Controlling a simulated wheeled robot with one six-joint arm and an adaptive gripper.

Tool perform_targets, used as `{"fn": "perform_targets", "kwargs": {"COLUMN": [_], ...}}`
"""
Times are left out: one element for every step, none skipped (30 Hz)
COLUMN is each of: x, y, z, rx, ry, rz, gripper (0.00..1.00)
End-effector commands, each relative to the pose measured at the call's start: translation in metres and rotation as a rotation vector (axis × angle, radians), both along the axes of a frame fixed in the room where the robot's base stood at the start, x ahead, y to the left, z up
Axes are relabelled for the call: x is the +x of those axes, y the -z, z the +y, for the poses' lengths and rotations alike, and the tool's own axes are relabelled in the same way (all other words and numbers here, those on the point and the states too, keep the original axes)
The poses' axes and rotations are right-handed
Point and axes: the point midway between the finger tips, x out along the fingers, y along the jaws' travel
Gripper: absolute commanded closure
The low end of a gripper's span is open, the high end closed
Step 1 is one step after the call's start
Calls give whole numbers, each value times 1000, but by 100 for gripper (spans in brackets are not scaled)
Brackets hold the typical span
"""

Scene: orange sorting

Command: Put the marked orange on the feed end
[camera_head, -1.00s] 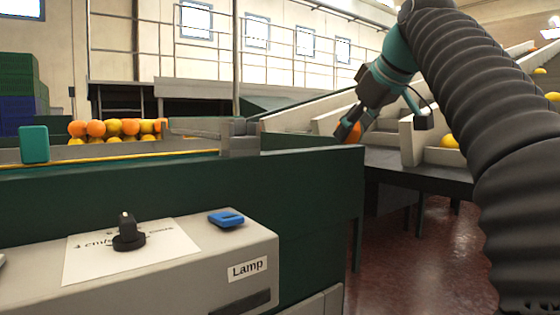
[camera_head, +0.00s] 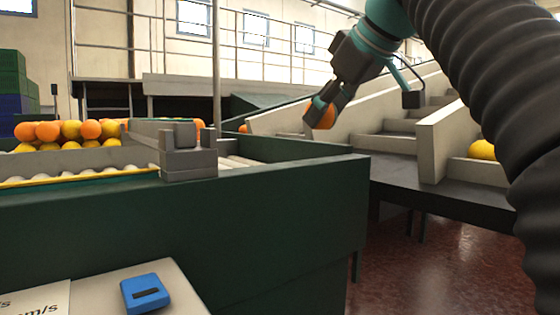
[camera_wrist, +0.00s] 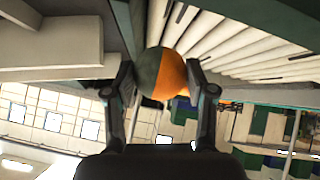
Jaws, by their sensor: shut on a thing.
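My gripper (camera_head: 326,108) is shut on an orange (camera_head: 321,117), held in the air right of the green-sided conveyor's end. In the wrist view the orange (camera_wrist: 163,73) sits between the two fingers of my gripper (camera_wrist: 162,85). Its left half looks dark green-grey and its right half orange; I cannot tell whether this is a mark or shade. The conveyor's roller bed (camera_head: 75,171) shows at the left, and more pale rollers (camera_wrist: 250,45) show in the wrist view. No label names the feed end.
Several oranges and yellow fruits (camera_head: 70,131) lie in a row behind the rollers. A grey block fixture (camera_head: 188,160) stands on the conveyor's near edge. A pale-walled chute with a yellow fruit (camera_head: 482,150) is at the right. A blue switch (camera_head: 145,293) lies on the front panel.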

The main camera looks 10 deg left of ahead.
Motion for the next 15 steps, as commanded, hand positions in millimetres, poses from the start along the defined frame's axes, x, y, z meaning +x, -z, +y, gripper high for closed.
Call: {"fn": "perform_targets", "kwargs": {"x": [-3, -2, -3, -3, -4, -3, -3, -3, -4, -3, -3, -4, -4, -4, -3], "y": [5, 9, 14, 17, 21, 26, 29, 32, 37, 39, 41, 44, 46, 47, 49], "z": [9, 15, 23, 29, 35, 43, 48, 53, 60, 64, 68, 73, 75, 78, 76], "rx": [-1, -1, -1, -1, -2, -1, -2, -2, -2, -1, 0, -1, 0, 0, 0], "ry": [-5, -7, -5, -6, -6, -5, -5, -3, -4, -1, -1, -1, -1, 0, 2], "rz": [1, 2, 2, 1, 0, 2, 2, 0, 1, 1, 0, 1, -1, -2, -1], "gripper": [87, 87, 87, 87, 87, 87, 87, 87, 87, 87, 87, 87, 87, 87, 87]}}
